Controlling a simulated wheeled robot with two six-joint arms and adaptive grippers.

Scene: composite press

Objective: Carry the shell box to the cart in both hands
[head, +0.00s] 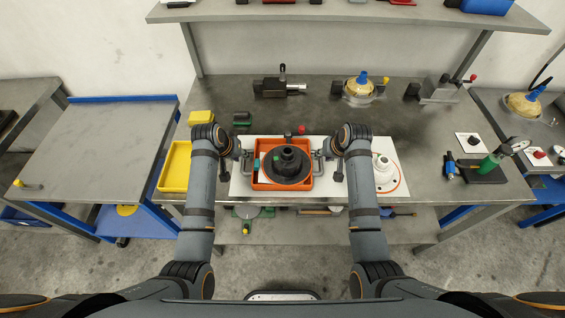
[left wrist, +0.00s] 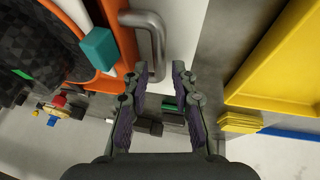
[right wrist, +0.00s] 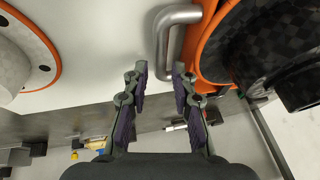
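The shell box is an orange open box (head: 282,186) with metal side handles, on a white mat on the bench. A black round shell (head: 287,163) fills it. My left gripper (head: 229,176) is at the box's left side; in the left wrist view (left wrist: 161,75) its fingers are open, near the metal handle (left wrist: 153,35). My right gripper (head: 333,176) is at the right side; in the right wrist view (right wrist: 161,75) its fingers are open near the other handle (right wrist: 168,40). Neither gripper is closed on its handle. The cart (head: 105,130), with a bare grey top and blue frame, stands at the left.
A yellow tray (head: 174,166) lies just left of the box. A white round part (head: 384,173) with an orange ring lies to the right. A vise (head: 280,85) and other tools stand at the back. The cart top is mostly clear.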

